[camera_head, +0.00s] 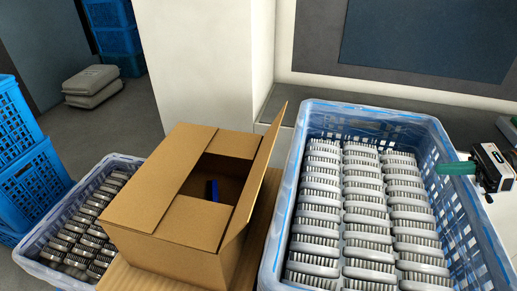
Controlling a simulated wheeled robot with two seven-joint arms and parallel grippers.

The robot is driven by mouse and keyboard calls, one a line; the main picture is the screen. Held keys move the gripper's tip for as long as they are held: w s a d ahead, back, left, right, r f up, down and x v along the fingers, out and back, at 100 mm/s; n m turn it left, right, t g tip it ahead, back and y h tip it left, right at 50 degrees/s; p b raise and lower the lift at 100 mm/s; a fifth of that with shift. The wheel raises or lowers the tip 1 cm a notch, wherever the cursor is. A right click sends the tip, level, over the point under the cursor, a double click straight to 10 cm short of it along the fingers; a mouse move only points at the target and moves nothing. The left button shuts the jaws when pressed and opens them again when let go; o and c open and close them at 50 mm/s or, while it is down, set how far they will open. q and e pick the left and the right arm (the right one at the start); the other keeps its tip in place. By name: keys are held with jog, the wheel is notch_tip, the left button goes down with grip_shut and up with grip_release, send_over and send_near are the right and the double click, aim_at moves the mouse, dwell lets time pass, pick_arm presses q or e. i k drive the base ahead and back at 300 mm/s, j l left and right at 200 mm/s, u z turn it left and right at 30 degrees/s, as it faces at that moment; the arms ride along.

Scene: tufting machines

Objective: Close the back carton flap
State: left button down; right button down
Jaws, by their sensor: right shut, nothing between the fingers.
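The open-topped brown carton (170,250) stands on a wooden surface between two crates. Its back flap (232,143) lies about level over the far end of the opening. The front flap (194,221) and the left flap (172,165) also lie about flat. The right flap (258,172) stands up, tilted outward. A blue item (212,190) shows inside through the gap; the rest of the inside is dark. My right gripper (447,168) is shut and empty at the right, over the rim of the large crate, far from the carton. My left gripper is out of view.
A large blue-white crate (447,192) with rows of grey brush-like parts stands close to the carton's right. A smaller crate (40,271) with similar parts stands at its left. Blue crates (30,185) stack at the left edge. A white pillar (205,60) rises behind the carton.

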aim_at(241, 215)
jog(key=j, duration=0.45)
jog(key=i+j, duration=0.15)
jog(key=j, duration=0.75)
jog(key=i, duration=0.05)
